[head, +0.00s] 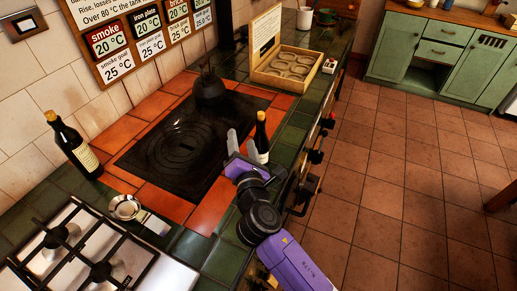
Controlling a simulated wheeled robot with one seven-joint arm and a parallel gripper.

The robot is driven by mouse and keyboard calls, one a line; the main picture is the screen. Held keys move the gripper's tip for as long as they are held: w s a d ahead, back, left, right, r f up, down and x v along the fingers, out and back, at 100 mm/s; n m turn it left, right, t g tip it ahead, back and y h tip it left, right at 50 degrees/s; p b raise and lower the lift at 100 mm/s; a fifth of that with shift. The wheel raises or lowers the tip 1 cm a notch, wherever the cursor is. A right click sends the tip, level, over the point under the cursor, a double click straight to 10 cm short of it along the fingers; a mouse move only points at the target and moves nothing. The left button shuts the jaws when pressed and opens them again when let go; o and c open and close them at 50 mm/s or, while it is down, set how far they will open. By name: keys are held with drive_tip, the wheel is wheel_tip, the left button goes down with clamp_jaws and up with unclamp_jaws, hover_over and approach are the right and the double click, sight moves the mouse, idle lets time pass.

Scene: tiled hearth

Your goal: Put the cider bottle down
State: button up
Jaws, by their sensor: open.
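A dark bottle with a yellow top (262,132) stands upright at the right side of the black iron plate, near the counter's front edge. My gripper (243,147) is open right beside it, its fingers just left of the bottle in the picture. The purple palm and a finger hide the bottle's lower part, so I cannot tell exactly how its base rests or whether it touches a finger. A second dark bottle with a yellow top and pale label (74,147) stands upright at the left by the wall. I cannot read which label says cider.
The black iron plate (165,160) is set in orange tiles with a dark kettle (209,90) at its back. A wooden box (283,68) stands behind. A gas hob (95,255) and a small metal cup (125,207) are at front left. Knobs line the counter's front.

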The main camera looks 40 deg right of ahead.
sight(261, 125)
drive_tip(key=d+n+g+h, duration=0.1)
drive_tip(key=d+n, duration=0.1)
drive_tip(key=n, duration=0.1)
drive_tip(key=d+n+g+h, duration=0.1)
drive_tip(key=d+n+h, duration=0.1)
drive_tip(key=d+n, duration=0.1)
drive_tip(key=shift+s+d+f+g+h, duration=0.2)
drive_tip(key=shift+d+g+h, duration=0.1)
drive_tip(key=x, duration=0.1)
drive_tip(key=p+x, duration=0.1)
drive_tip(key=x, duration=0.2)
drive_tip(key=shift+s+d+r+p, duration=0.2)
drive_tip(key=shift+d+r+p, duration=0.05)
drive_tip(key=shift+d+p, duration=0.1)
drive_tip(key=shift+w+d+f, duration=0.1)
drive_tip(key=shift+w+d, duration=0.2)
drive_tip(key=shift+w, duration=0.05)
clamp_jaws()
idle(0.6)
